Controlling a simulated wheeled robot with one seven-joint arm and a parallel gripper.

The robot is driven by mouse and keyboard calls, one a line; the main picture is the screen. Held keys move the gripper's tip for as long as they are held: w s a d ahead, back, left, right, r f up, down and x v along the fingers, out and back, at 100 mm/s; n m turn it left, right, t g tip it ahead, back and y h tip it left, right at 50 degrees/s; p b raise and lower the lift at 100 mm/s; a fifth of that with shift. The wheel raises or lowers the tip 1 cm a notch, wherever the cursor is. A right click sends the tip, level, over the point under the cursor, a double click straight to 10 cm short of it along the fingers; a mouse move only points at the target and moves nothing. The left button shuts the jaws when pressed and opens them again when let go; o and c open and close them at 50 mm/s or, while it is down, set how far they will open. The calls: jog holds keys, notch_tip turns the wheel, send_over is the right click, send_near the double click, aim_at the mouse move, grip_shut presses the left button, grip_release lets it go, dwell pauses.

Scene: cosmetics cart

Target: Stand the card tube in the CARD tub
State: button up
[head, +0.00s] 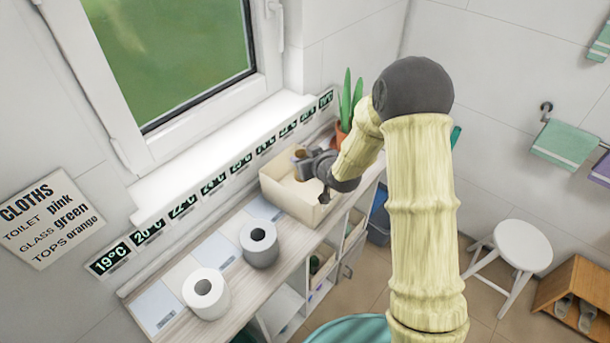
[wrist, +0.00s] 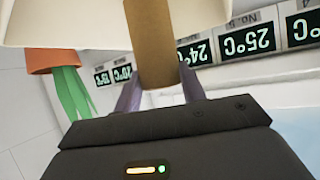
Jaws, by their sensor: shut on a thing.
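My gripper (head: 305,162) is at the cream open box (head: 288,202) on the counter; no CARD label is readable on this box. In the wrist view my gripper (wrist: 159,92) is shut on a brown card tube (wrist: 152,42), with a finger on each side of it. A small brown part of the tube (head: 300,153) shows beside the gripper in the head view. The cream box also shows in the wrist view (wrist: 65,25), behind the tube. I cannot tell whether the tube touches the box floor.
A white roll (head: 206,293) and a grey roll (head: 259,243) stand on the counter (head: 225,310) to the left of the box. A potted plant (head: 346,103) stands behind the box. The window wall carries a row of temperature signs (head: 181,206).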

jog(key=shift+f, duration=0.85)
jog(key=shift+f, duration=0.1)
notch_tip(320, 180, down, 4)
jog(key=shift+p, duration=0.7)
jog(key=shift+f+b, duration=0.35)
jog(key=shift+b, duration=0.05)
jog(key=shift+f+b, duration=0.3)
jog(key=shift+b, duration=0.05)
jog(key=o, duration=0.9)
